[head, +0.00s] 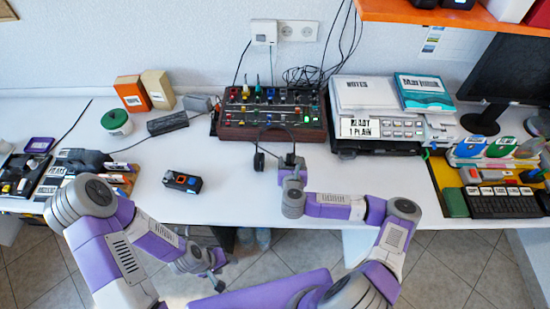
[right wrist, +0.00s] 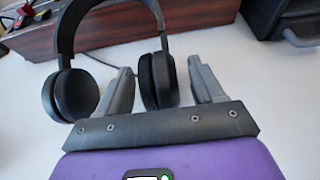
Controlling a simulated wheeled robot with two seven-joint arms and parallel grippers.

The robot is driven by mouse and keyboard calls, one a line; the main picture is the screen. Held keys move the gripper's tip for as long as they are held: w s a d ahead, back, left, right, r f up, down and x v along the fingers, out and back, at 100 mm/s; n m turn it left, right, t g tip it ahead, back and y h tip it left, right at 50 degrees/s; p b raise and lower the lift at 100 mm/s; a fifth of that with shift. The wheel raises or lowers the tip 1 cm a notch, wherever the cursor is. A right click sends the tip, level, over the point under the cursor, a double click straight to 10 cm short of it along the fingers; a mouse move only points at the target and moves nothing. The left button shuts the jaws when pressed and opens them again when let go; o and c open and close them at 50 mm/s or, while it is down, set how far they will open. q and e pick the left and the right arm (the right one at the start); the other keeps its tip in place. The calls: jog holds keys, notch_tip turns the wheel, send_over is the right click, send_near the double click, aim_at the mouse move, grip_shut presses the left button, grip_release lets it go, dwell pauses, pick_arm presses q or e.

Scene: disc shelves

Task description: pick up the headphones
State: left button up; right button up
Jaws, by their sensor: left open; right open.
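The black headphones (right wrist: 70,95) stand on the white table against the wooden front of the mixer box, with the band upwards, in the right wrist view. They also show in the head view (head: 259,161), partly hidden by my right gripper (head: 290,160). In the right wrist view my right gripper (right wrist: 162,68) is open. The right ear cup appears between its two fingers, with a gap on the right side; whether the left finger touches the cup I cannot tell. My left gripper (head: 211,278) is open and empty, low in front of the table.
The mixer box (head: 270,131) with knobs stands right behind the headphones. A small black device (head: 182,182) lies to the left. A stack with a grey keypad (head: 385,130) stands to the right. The table front between them is clear.

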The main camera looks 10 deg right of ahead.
jog(key=x, duration=0.3)
jog(key=shift+w+b, duration=0.15)
jog(key=shift+b, duration=0.2)
jog(key=shift+c, duration=0.3)
